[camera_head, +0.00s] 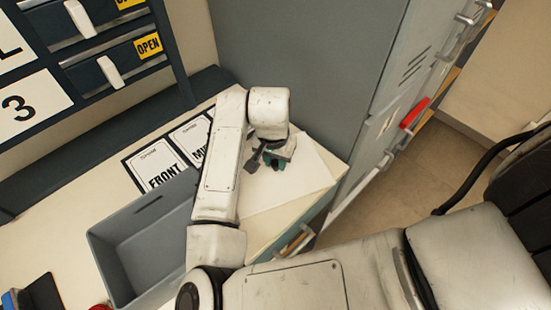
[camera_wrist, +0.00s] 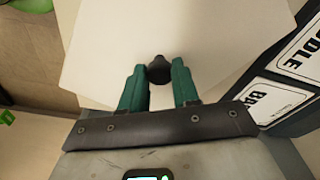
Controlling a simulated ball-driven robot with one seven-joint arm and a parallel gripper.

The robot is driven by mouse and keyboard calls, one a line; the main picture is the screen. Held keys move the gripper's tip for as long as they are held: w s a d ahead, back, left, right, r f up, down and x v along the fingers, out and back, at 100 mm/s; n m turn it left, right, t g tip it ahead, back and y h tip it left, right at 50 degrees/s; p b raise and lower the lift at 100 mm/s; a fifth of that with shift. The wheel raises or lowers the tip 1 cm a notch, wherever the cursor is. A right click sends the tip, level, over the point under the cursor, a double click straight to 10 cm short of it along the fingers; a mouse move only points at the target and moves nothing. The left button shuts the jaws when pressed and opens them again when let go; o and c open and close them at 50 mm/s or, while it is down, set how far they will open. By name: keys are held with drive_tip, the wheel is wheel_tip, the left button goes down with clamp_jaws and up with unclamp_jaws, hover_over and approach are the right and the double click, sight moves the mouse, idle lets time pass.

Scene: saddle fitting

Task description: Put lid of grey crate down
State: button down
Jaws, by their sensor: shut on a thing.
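The lid (camera_head: 300,190) is a pale flat panel at the right end of the counter in the head view. In the wrist view the lid (camera_wrist: 215,35) fills the upper middle, with a dark round knob (camera_wrist: 159,70) on it. My gripper (camera_wrist: 158,75) has its two green fingers shut around the knob. In the head view my gripper (camera_head: 275,158) is over the lid and partly hidden by my wrist. I cannot tell whether the lid touches the counter. The grey crate (camera_head: 113,262) is open and stands left of my arm, which hides its right side.
Cards marked FRONT (camera_head: 155,167) and MIDDLE (camera_head: 192,138) lie behind the crate. A grey cabinet (camera_head: 300,60) stands behind the lid. The counter (camera_head: 45,240) left of the crate is mostly clear, with a dark object (camera_head: 42,293) at the front.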

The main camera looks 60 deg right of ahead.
sight(274, 174)
drive_tip(key=c, duration=0.8)
unclamp_jaws()
drive_tip(key=r, duration=0.4)
drive_tip(key=a+r, duration=0.1)
drive_tip(key=r, duration=0.7)
drive_tip(key=shift+s+a, duration=0.1)
drive_tip(key=shift+a, duration=0.1)
